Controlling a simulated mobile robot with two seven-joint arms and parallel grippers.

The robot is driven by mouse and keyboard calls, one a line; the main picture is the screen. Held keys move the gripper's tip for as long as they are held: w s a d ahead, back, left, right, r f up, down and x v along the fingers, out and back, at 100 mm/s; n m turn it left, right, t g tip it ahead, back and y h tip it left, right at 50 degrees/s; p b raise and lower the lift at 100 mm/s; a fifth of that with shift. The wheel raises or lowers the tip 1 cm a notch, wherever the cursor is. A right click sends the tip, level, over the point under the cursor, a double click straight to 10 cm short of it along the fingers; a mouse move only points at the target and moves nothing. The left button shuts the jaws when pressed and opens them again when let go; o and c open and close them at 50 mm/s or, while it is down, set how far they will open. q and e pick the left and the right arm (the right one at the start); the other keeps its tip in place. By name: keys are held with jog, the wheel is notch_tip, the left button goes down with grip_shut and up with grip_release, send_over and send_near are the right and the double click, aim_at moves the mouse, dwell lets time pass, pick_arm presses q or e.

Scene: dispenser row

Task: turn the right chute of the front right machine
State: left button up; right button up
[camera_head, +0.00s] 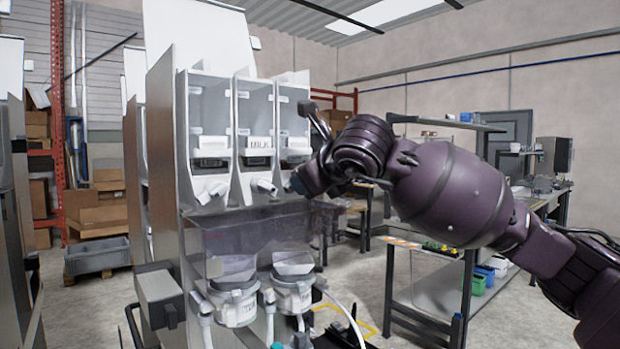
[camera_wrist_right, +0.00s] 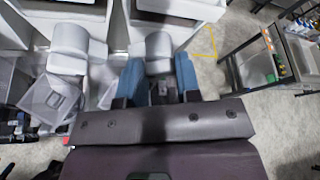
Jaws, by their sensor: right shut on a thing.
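The front right machine (camera_head: 213,210) stands left of centre in the head view, with three clear canisters side by side above white chutes. The left chute (camera_head: 210,192) and the middle chute (camera_head: 264,187) show there. The right chute is mostly hidden behind my right gripper (camera_head: 289,184). In the wrist view the right chute (camera_wrist_right: 158,45) is a grey-white spout between the two blue fingers of my right gripper (camera_wrist_right: 159,88). The fingers are shut on it, one on each side. The middle chute (camera_wrist_right: 70,42) is beside it to the left, apart from the fingers. My left gripper is out of view.
Below the chutes are a translucent cover and white mixing bowls (camera_head: 233,303) with hoses. A workbench (camera_head: 440,290) with small bins stands to the right. A grey crate (camera_head: 97,256) and shelving with boxes are at the back left. Open floor lies between machine and bench.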

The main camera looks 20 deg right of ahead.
jog(key=shift+n, duration=0.3)
dwell(0.4)
jog(key=o, duration=0.9)
jog(key=v, duration=1)
jog(key=shift+s+a+r+p, duration=0.1)
jog(key=shift+s+a+p, duration=0.05)
jog(key=shift+s+p, duration=0.25)
